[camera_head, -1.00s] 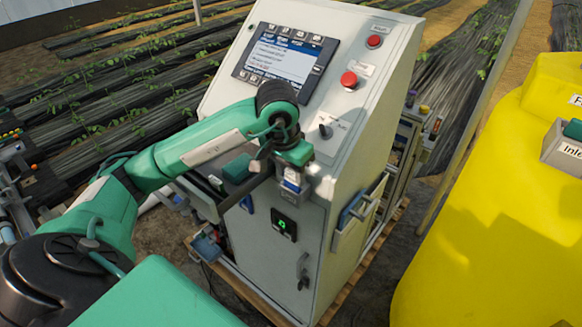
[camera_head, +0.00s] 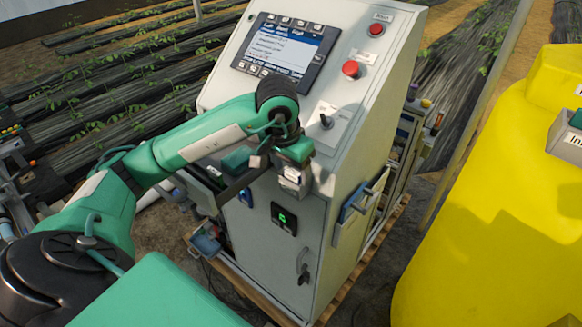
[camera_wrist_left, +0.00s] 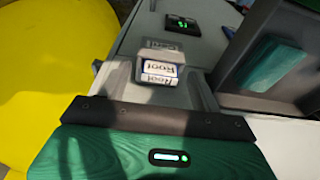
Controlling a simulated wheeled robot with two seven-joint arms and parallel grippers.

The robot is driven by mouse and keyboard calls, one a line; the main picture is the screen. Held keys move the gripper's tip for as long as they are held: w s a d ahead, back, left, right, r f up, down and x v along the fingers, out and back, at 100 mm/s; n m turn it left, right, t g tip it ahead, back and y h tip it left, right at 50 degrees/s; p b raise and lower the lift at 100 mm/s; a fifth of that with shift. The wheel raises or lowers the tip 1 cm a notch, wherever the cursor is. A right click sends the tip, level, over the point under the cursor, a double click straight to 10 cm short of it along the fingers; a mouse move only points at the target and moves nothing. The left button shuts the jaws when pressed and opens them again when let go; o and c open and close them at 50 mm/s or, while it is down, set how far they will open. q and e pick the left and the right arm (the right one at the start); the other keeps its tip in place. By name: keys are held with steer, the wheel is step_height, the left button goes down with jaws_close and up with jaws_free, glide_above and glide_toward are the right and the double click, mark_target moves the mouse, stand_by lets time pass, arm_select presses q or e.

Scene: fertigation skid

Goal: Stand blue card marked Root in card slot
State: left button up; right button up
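My left gripper (camera_head: 291,172) is at the front of the grey control cabinet, below the knob on its sloping panel. In the left wrist view two white labels reading Root, upside down, show one behind the other at a small pale holder (camera_wrist_left: 160,52), which looks like the card slot. The card marked Root (camera_wrist_left: 160,79) shows mostly as its white label, with only a little blue at the edge. Pale grey finger parts lie around it. I cannot tell whether they touch the card or how far it is in the slot. My right gripper is out of view.
The grey cabinet (camera_head: 345,105) carries a screen (camera_head: 285,48), a red button (camera_head: 351,69) and a green display (camera_head: 283,218). An open tray with a green block (camera_head: 237,160) sits left of the gripper. A yellow tank (camera_head: 490,240) fills the right side.

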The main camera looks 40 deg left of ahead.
arm_select(q)
steer(key=shift+r, duration=0.45)
step_height(320, 180, up, 13)
steer(key=s+b, duration=0.1)
steer(key=s, duration=0.1)
steer(key=shift+s+f, duration=0.2)
steer(key=shift+s, duration=0.15)
steer(key=shift+a, duration=0.1)
stand_by(0.6)
